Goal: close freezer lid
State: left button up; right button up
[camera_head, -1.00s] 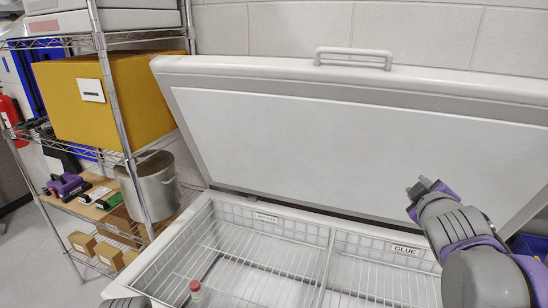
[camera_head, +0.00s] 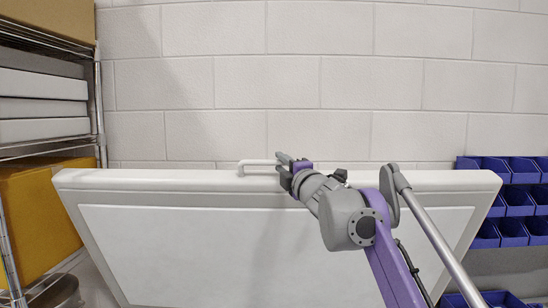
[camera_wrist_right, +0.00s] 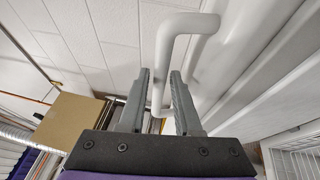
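The white freezer lid (camera_head: 160,230) stands raised and tilted back near the wall in the head view, its inner panel facing me. Its white handle (camera_head: 250,164) is on the top edge. My right gripper (camera_head: 287,166) is at the right part of the handle, and its arm crosses in front of the lid. In the right wrist view the handle bar (camera_wrist_right: 163,50) passes between the two fingers of the right gripper (camera_wrist_right: 160,78). The fingers are apart, with a gap seeming to show beside the bar. My left gripper is out of view.
A wire shelf with a yellow box (camera_head: 38,215) stands close on the left. Blue bins (camera_head: 515,200) are at the right. A block wall (camera_head: 300,90) is behind the lid. A wire basket (camera_wrist_right: 298,160) shows low in the wrist view.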

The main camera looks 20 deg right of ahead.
aim_at(275, 173)
jog(key=shift+w+d+r+p, duration=0.1)
jog(key=shift+w+r+p, duration=0.15)
jog(key=shift+w, duration=0.85)
jog(key=shift+w+r+p, duration=0.1)
jog(key=shift+w+p, duration=0.1)
jog(key=shift+w, duration=0.9)
grip_shut()
